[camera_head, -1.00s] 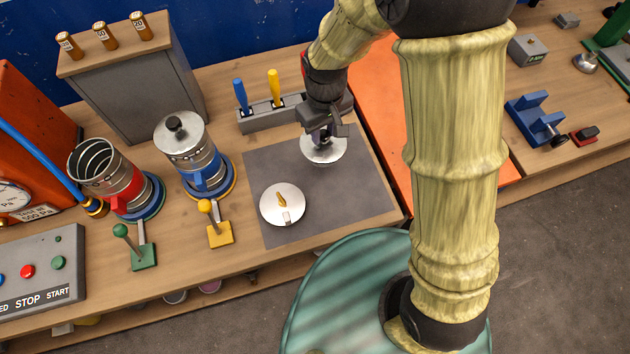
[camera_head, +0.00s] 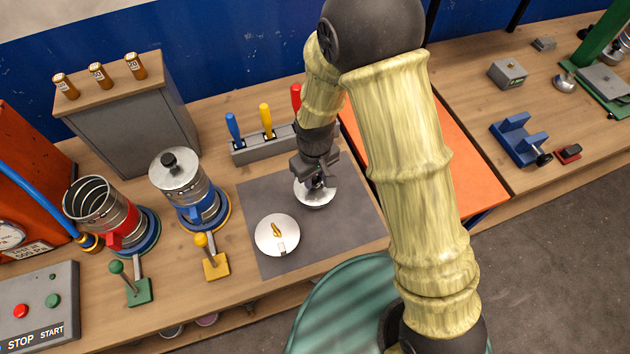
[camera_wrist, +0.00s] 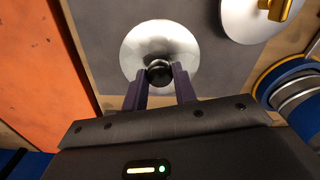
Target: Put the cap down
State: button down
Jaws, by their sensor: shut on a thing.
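The cap is a shiny silver disc (camera_head: 314,197) with a dark round knob. It is at the back right part of the grey mat (camera_head: 350,215), and I cannot tell whether it touches the mat. My gripper (camera_head: 318,182) points down over it. In the wrist view the two fingers of my gripper (camera_wrist: 160,78) are closed around the cap's black knob, and the silver cap (camera_wrist: 150,38) shows beyond them.
A second silver disc with a brass handle (camera_head: 277,235) lies on the mat to the left. A capped canister (camera_head: 185,178) and an open canister (camera_head: 105,215) stand further left. A tool rack (camera_head: 255,148) stands behind the mat. An orange panel (camera_head: 425,160) lies to the right.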

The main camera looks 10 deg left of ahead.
aim_at(315, 179)
jog(key=shift+f, duration=1.5)
jog(key=shift+f, duration=0.1)
jog(key=c, duration=1.1)
grip_release()
notch_tip(315, 179, up, 12)
jog(key=shift+r+b, duration=0.15)
jog(key=shift+b, duration=1)
jog(key=shift+w, duration=0.1)
jog(key=shift+s, duration=0.2)
